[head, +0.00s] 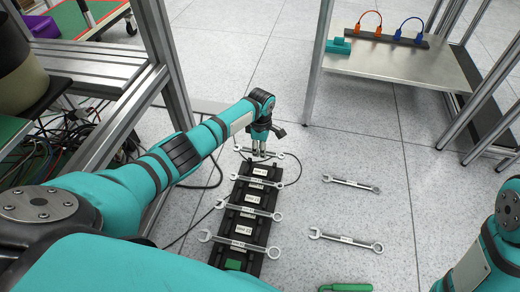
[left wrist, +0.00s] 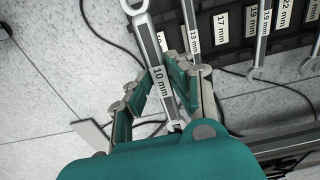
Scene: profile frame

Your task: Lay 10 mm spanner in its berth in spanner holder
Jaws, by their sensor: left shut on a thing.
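My left gripper (head: 260,154) is shut on the 10 mm spanner (head: 246,150), holding it crosswise at the far end of the spanner holder (head: 236,189). In the left wrist view, the spanner's label reads 10 mm (left wrist: 161,82) between the fingers (left wrist: 158,92). The black holder (left wrist: 286,44) lies beside it there, with a holder label partly hidden behind the spanner. I cannot tell whether the spanner touches the holder. A 13 mm spanner (left wrist: 194,36) lies in the holder close to the gripper. My right gripper is out of view.
Other spanners (head: 248,211) lie across the holder. Dark cables (head: 205,185) run left of the holder. A shelf (head: 400,70) stands at the back right.

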